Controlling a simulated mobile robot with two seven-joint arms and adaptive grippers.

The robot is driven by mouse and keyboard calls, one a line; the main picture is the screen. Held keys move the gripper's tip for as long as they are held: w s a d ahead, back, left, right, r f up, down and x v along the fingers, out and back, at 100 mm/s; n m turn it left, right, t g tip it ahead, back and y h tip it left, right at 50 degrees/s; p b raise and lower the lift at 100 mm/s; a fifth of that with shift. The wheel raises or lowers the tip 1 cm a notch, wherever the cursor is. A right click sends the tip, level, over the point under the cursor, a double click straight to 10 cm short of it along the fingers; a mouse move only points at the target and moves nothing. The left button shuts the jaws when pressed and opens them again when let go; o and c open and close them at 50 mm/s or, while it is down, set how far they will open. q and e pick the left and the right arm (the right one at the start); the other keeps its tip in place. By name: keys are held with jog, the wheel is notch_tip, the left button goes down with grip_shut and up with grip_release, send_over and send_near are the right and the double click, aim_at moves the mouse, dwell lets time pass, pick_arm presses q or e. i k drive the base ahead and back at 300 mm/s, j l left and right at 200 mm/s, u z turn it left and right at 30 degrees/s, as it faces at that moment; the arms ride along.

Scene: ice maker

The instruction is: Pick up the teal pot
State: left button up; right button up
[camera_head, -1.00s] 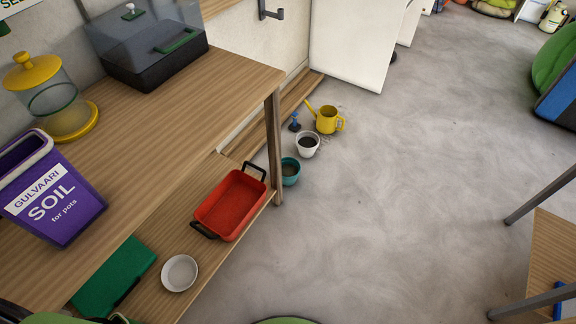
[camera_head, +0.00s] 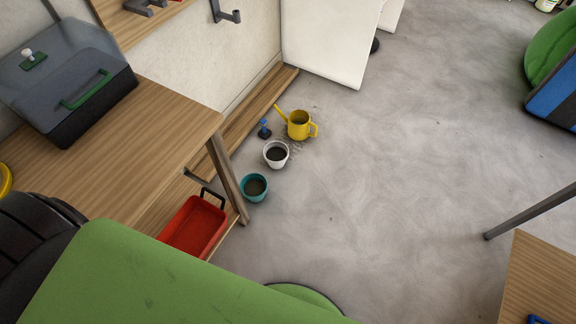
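The teal pot (camera_head: 254,188) stands upright on the grey floor, beside the front leg of the wooden table. It looks filled with something dark, perhaps soil. A white pot (camera_head: 276,154) with dark contents stands just behind it. Neither of my grippers shows in the head view, and nothing touches the teal pot.
A yellow watering can (camera_head: 299,125) and a small blue object (camera_head: 264,129) stand behind the pots. A red tray (camera_head: 196,226) lies on the table's (camera_head: 160,125) lower shelf. Green and black shapes cover the lower left. The floor (camera_head: 390,190) right of the pots is clear.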

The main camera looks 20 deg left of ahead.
aim_at(254, 186)
jog(key=i+l, duration=0.1)
jog(key=i, duration=0.45)
jog(key=i+l+u, duration=0.15)
jog(key=i, duration=0.4)
jog(key=i+l, duration=0.1)
jog(key=i, duration=0.45)
